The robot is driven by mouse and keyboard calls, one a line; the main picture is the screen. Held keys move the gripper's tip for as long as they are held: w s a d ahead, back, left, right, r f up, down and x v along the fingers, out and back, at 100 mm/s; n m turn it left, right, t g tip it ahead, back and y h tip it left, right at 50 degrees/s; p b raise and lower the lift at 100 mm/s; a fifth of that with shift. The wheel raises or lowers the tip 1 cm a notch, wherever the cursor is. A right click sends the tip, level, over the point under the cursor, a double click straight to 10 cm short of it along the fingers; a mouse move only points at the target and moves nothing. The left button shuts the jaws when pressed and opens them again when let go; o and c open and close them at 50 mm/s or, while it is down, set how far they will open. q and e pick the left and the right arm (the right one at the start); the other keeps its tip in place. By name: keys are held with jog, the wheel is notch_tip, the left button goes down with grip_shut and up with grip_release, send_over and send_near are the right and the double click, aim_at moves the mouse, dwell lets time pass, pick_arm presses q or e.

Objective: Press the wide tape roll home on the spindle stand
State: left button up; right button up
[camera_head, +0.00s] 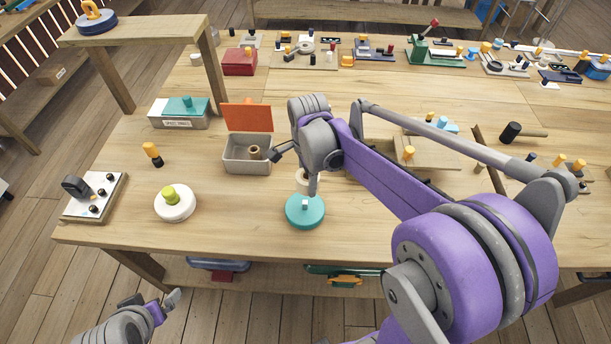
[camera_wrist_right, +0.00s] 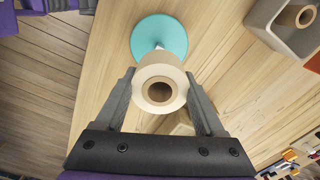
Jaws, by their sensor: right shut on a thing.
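The wide tape roll (camera_wrist_right: 176,74) is cream with a brown core and sits between the fingers of my right gripper (camera_wrist_right: 160,92), which is shut on it. It also shows in the head view (camera_head: 301,180), partly hidden by the gripper (camera_head: 308,184). The spindle stand (camera_head: 305,215) has a round teal base and stands near the table's front edge. It also shows in the wrist view (camera_wrist_right: 150,28), with a pale post partly visible beside the roll. I cannot tell whether the roll is around the post. My left gripper (camera_head: 158,303) is low in front of the table, away from the objects.
A grey bin (camera_head: 240,165) with an open orange lid (camera_head: 247,117) holds a smaller roll (camera_head: 255,153). A white round stand (camera_head: 174,207) with a lime knob and a switch board (camera_head: 92,200) lie to the left. The table is clear around the teal base.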

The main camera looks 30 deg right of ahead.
pick_arm(q)
jog(key=shift+a+r, duration=0.25)
jog(key=shift+a, duration=0.25)
pick_arm(e)
jog(key=shift+s+a, duration=0.1)
jog(key=shift+a, duration=0.4)
pick_arm(q)
jog(key=shift+d, duration=0.1)
pick_arm(e)
jog(key=shift+d, duration=0.1)
pick_arm(q)
jog(key=shift+f, duration=0.1)
pick_arm(e)
jog(key=shift+s+f+b, duration=0.1)
jog(key=shift+f+b, duration=1.2)
jog(key=shift+f, duration=1)
jog(key=shift+f+b, duration=0.3)
jog(key=shift+f, duration=0.3)
pick_arm(q)
jog(key=shift+g, duration=0.3)
jog(key=f, duration=0.1)
jog(key=s+f, duration=0.1)
jog(key=f, duration=0.1)
jog(key=s+f, duration=0.1)
jog(key=f, duration=0.1)
jog(key=shift+s, duration=0.15)
jog(key=shift+r, duration=0.1)
jog(key=shift+f, duration=0.2)
